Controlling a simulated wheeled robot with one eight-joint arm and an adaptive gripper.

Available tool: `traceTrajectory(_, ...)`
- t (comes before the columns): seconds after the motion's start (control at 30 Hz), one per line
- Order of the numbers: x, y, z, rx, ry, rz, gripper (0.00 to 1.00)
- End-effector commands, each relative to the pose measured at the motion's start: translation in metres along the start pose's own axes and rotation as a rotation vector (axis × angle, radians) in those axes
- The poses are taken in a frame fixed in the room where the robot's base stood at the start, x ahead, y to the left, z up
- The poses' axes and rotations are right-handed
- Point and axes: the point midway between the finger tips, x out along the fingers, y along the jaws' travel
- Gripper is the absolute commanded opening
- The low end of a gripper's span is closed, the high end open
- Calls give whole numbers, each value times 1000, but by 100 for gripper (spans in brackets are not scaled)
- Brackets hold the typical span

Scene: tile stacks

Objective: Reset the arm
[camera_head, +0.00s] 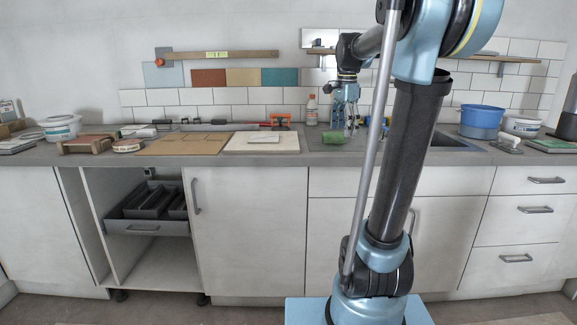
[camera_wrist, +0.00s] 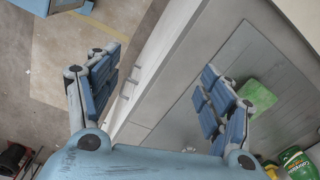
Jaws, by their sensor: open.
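My gripper (camera_head: 347,128) hangs above the counter near the sink in the head view, partly beside my own arm. In the wrist view my gripper (camera_wrist: 160,95) has its two blue fingers spread wide apart, with nothing between them. The fingers frame the counter's front edge and the floor beyond. A green block (camera_head: 333,137) lies on the counter just left of and below the gripper. It also shows in the wrist view (camera_wrist: 258,98), beyond the right finger.
The counter (camera_head: 350,158) holds a white board (camera_head: 262,142), brown tiles (camera_head: 185,144), a white bottle (camera_head: 312,110) and a blue bucket (camera_head: 481,122). An open drawer (camera_head: 145,227) with dark trays sticks out at lower left. The sink lies behind my arm. Air above the left counter is clear.

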Motion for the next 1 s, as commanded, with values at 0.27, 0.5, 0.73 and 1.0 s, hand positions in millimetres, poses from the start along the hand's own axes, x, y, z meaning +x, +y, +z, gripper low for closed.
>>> traceTrajectory(0.27,44,75,26,-303,18,-33,74)
traceTrajectory(0.5,94,138,47,-582,43,-60,74)
traceTrajectory(0.73,151,194,66,-853,74,-80,74)
traceTrajectory(1.0,221,248,85,-1144,117,-95,74)
